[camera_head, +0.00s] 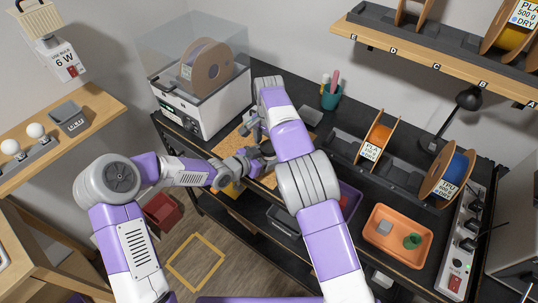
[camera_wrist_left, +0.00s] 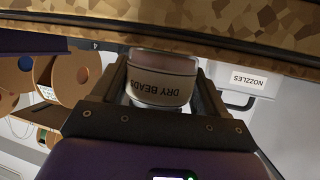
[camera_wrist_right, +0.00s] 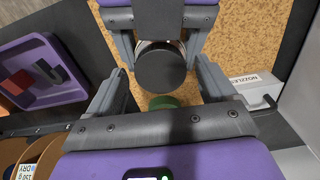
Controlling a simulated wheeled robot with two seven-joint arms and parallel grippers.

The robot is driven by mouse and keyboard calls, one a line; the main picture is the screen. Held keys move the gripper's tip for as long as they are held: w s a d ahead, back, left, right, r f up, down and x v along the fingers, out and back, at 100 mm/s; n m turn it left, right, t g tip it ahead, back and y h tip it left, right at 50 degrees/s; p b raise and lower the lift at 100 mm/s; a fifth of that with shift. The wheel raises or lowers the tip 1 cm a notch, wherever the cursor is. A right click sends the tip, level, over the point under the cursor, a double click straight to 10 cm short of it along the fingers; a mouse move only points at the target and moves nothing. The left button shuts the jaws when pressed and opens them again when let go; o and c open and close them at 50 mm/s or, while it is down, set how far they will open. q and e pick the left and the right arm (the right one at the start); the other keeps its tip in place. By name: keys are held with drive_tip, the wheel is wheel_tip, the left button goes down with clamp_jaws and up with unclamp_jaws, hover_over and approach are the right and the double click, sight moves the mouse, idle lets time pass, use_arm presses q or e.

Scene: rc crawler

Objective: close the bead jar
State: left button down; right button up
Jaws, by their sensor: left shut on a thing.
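The bead jar (camera_wrist_left: 160,88), with an upside-down "DRY BEADS" label, is between the fingers of my left gripper (camera_wrist_left: 161,76), which is shut on it just over the cork mat. In the right wrist view a flat dark round top (camera_wrist_right: 160,72), which looks like a lid, shows between the left gripper's fingers; I cannot tell whether it is seated. My right gripper (camera_wrist_right: 161,60) is open, its fingers on either side of the dark top and apart from it. In the head view both hands meet over the mat and mostly hide the jar.
A green round thing (camera_wrist_right: 163,102) lies on the cork mat (camera_wrist_right: 240,30) near the jar. A white nozzles box (camera_wrist_right: 258,88) is close by. A purple tray (camera_wrist_right: 40,72) holds small blocks. A white dryer with a spool (camera_head: 205,68) stands behind; an orange tray (camera_head: 372,236) is right.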

use_arm(q)
drive_tip(key=shift+f, duration=0.1)
use_arm(e)
drive_tip(key=shift+r, duration=2.25)
drive_tip(key=shift+c, duration=0.3)
drive_tip(key=shift+r+n, duration=0.75)
drive_tip(key=shift+n, duration=0.45)
drive_tip(key=shift+r+n, duration=1)
drive_tip(key=shift+n, duration=0.4)
drive_tip(key=shift+f, duration=0.1)
drive_tip(key=shift+f, duration=3.95)
